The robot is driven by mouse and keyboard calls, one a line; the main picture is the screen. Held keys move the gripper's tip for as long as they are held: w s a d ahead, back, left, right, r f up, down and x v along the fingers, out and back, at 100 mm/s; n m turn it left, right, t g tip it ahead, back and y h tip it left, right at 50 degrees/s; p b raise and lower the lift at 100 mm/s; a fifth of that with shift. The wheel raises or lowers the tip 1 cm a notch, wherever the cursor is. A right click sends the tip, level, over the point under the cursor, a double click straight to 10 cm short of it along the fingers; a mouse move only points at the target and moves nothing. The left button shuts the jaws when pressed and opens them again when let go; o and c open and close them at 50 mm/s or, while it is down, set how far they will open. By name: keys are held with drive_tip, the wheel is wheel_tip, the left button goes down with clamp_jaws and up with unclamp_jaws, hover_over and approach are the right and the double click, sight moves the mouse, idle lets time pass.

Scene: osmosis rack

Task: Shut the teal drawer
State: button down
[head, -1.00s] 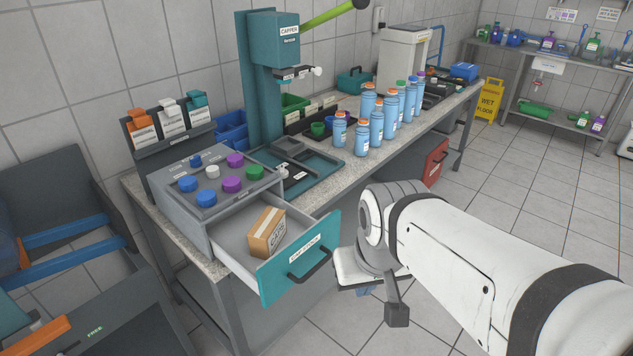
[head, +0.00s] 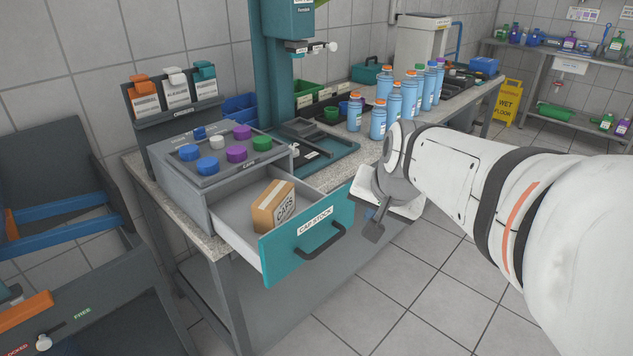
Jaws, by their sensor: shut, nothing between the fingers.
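The teal drawer (head: 290,256), labelled CAP STOCK, is pulled well out of the grey cabinet (head: 185,205) on the bench. It has a dark bar handle (head: 320,244). A cardboard CAPS box (head: 272,207) stands inside it. My gripper (head: 374,232) is just right of the drawer front, apart from the handle in the picture. It is shut and empty. My wrist hides part of it, and I cannot tell the depth gap to the drawer front.
Coloured caps (head: 208,164) sit on top of the cabinet. Several blue bottles (head: 378,120) stand on the bench behind my arm. A dark rack with blue bars (head: 50,225) stands at the left. The tiled floor in front of the drawer is clear.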

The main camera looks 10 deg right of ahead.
drive_tip(key=w+d+f+m+t+b, duration=0.1)
drive_tip(key=w+d+f+m+b, duration=0.2)
drive_tip(key=w+d+b, duration=0.15)
drive_tip(key=b, duration=0.2)
approach(353, 214)
wheel_tip(353, 214, down, 4)
drive_tip(key=s+d, duration=0.1)
drive_tip(key=d, duration=0.1)
drive_tip(key=w+a, duration=0.2)
drive_tip(key=w, duration=0.1)
drive_tip(key=shift+w+a+p, duration=0.2)
drive_tip(key=shift+a+p, duration=0.15)
drive_tip(key=shift+r, duration=0.1)
drive_tip(key=shift+d, duration=0.1)
